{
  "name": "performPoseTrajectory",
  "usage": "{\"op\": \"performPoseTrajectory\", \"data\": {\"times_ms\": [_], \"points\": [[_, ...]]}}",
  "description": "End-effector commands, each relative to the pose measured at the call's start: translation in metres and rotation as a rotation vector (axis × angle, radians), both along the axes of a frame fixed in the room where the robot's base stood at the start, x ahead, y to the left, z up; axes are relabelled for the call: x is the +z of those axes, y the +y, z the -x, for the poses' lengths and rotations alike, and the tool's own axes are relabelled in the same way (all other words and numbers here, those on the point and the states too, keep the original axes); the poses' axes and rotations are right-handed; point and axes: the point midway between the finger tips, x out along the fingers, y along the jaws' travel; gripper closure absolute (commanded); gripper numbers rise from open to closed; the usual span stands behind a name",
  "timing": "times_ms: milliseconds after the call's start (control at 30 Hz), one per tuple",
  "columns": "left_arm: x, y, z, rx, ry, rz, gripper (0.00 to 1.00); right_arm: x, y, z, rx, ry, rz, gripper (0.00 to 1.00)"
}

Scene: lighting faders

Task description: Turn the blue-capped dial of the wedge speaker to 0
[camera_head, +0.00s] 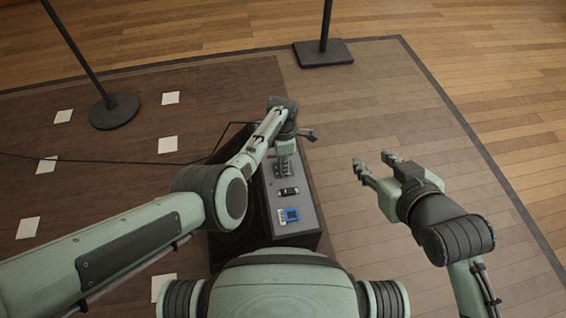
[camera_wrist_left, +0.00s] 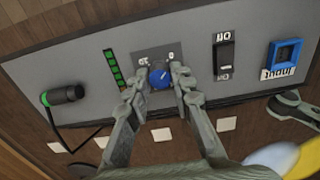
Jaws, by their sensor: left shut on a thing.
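The wedge speaker (camera_head: 310,211) is a dark box with a grey control panel (camera_wrist_left: 80,70), standing below my left arm. The blue-capped dial (camera_wrist_left: 160,78) is on that panel in the left wrist view, with a "10" mark to its upper left and a "0" mark to its upper right. The cap's exact pointing is too small to tell. My left gripper (camera_wrist_left: 162,82) is shut on the dial, one finger on each side; in the head view the left gripper (camera_head: 284,172) hides the dial. My right gripper (camera_head: 374,166) is open and empty, right of the speaker.
On the panel are an on/off switch (camera_wrist_left: 226,54), a blue input socket (camera_wrist_left: 285,54), a green light strip (camera_wrist_left: 113,70) and a plugged cable (camera_wrist_left: 62,96). Two stands (camera_head: 114,110) (camera_head: 323,53) are on the floor beyond. The floor right of the speaker is clear.

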Motion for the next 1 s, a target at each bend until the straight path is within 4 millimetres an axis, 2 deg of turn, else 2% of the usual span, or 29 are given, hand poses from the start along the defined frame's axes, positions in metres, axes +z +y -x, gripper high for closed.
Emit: {"op": "performPoseTrajectory", "data": {"times_ms": [500, 533, 700, 1000], "points": [[-0.0004, -0.0004, 0.0007, 0.021, 0.002, 0.000, 1.00, -0.0003, -0.0009, 0.0000, 0.005, -0.003, 0.007, 0.60], [-0.0005, -0.0004, 0.0007, 0.021, 0.002, 0.000, 0.76, -0.0003, -0.0011, -0.0001, 0.004, -0.003, 0.007, 0.60], [-0.0003, -0.0004, 0.0005, 0.020, 0.001, 0.000, 0.56, -0.0005, -0.0023, -0.0002, 0.002, -0.002, 0.008, 0.60], [0.0008, -0.0004, 0.0000, 0.019, 0.000, 0.000, 0.56, -0.0022, -0.0021, 0.0012, -0.002, 0.004, 0.003, 0.60]]}}
